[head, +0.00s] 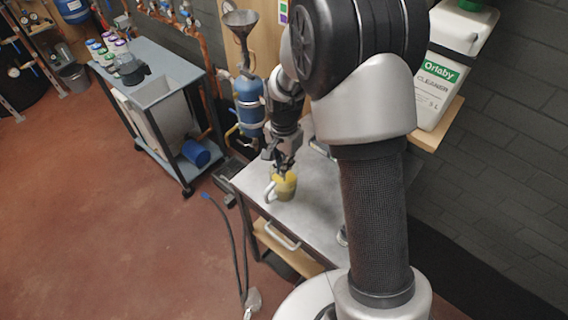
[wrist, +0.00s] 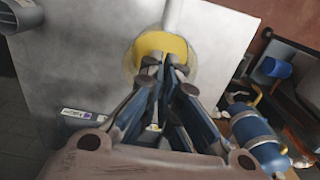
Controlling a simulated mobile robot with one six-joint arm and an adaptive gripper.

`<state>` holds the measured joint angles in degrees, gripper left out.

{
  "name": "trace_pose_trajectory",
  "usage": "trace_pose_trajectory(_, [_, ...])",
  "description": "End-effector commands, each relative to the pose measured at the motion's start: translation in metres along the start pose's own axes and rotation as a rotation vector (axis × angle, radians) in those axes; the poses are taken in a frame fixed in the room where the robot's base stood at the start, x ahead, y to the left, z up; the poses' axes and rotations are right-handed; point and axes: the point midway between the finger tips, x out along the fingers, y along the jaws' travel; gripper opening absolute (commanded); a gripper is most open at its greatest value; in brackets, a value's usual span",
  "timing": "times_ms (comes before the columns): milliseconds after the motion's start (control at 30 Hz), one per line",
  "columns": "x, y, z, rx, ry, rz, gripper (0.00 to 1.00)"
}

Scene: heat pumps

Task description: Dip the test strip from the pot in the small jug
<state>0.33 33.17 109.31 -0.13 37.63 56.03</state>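The small jug (head: 284,188) stands on the grey metal bench top, with its pale handle to the left in the head view. In the wrist view the jug (wrist: 191,73) is seen from above, with yellow liquid (wrist: 158,46) filling its round opening and the handle at the top. My gripper (head: 281,172) points down over the jug. In the wrist view my gripper's fingertips (wrist: 164,66) are close together, in front of the yellow liquid. I cannot make out a test strip between them. I cannot pick out the strip pot for sure.
The bench top (head: 312,210) is mostly bare around the jug. A blue cylinder (head: 249,106) stands behind it, and a white Orlaby cleaner canister (head: 446,70) sits on a shelf at right. A trolley (head: 165,72) with several small bottles is at left. A small label (wrist: 83,114) shows on the bench.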

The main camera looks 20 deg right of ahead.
Motion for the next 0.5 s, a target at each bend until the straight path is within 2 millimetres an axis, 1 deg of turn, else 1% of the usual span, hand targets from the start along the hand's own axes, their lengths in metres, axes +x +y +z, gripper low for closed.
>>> trace_pose_trajectory(167, [-0.006,0.0,0.0,0.0,0.0,0.0,0.0])
trace_pose_trajectory(500, [-0.034,0.0,0.0,0.0,0.0,0.0,0.0])
